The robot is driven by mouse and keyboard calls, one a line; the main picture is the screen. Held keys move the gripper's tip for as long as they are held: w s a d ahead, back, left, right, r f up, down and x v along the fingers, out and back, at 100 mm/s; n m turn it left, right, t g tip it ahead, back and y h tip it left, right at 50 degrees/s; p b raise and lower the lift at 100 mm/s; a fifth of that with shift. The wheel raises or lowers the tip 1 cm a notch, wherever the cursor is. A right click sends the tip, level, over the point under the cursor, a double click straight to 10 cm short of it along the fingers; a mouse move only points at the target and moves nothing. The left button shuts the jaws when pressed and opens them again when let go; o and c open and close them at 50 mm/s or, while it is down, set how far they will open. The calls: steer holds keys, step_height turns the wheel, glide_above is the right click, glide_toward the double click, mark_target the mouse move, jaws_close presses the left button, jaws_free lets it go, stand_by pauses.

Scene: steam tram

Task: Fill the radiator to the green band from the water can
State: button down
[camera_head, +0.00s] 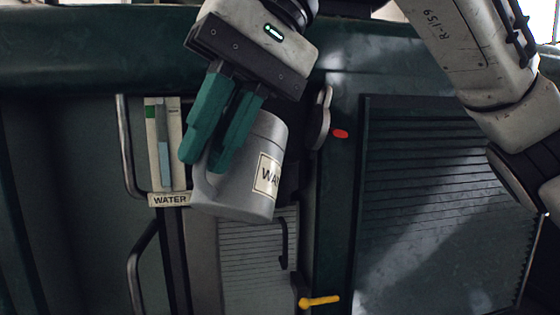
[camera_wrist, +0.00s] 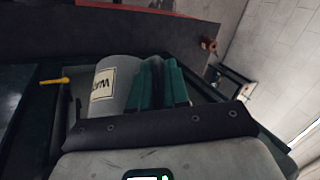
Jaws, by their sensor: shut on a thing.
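The grey water can (camera_head: 232,197), with a cream label partly reading "WA", hangs in front of the dark green panel and leans in the head view. My gripper (camera_head: 208,162) is shut on its handle side with two green fingers. The wrist view shows the can (camera_wrist: 118,72) left of the green fingers (camera_wrist: 165,82), its label inverted. The radiator's gauge (camera_head: 163,150) is left of the can, above a "WATER" plate (camera_head: 170,199). Its green band (camera_head: 150,111) is near the top; the darker blue column appears to end below it. The filler opening is not clearly visible.
A yellow lever (camera_head: 320,301) is below. Dark handrails (camera_head: 128,145) stand left of the gauge, and a louvred panel (camera_head: 440,220) is at right.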

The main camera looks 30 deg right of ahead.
steer(key=shift+r, duration=0.15)
steer(key=shift+w+d+r+g+y, duration=0.15)
steer(key=shift+r+g+y, duration=0.15)
steer(key=shift+r, duration=0.4)
steer(key=shift+r, duration=0.1)
stand_by(1.0)
steer(key=shift+w+d+r+g+y, duration=0.2)
steer(key=shift+r+g+y, duration=0.15)
steer(key=shift+r, duration=0.35)
steer(key=shift+r+m, duration=0.15)
steer(key=shift+m, duration=0.15)
stand_by(0.8)
steer(key=shift+w+d+r+g+y, duration=0.15)
steer(key=shift+r+y, duration=0.1)
steer(key=shift+r, duration=0.1)
steer(key=shift+w+d+r+g+y, duration=0.1)
steer(key=shift+d+r+y, duration=0.1)
steer(key=shift+r, duration=0.1)
steer(key=shift+a+f, duration=0.1)
stand_by(0.5)
steer(key=shift+s+a+f, duration=0.1)
steer(key=shift+s+f, duration=0.05)
steer(key=shift+f, duration=0.25)
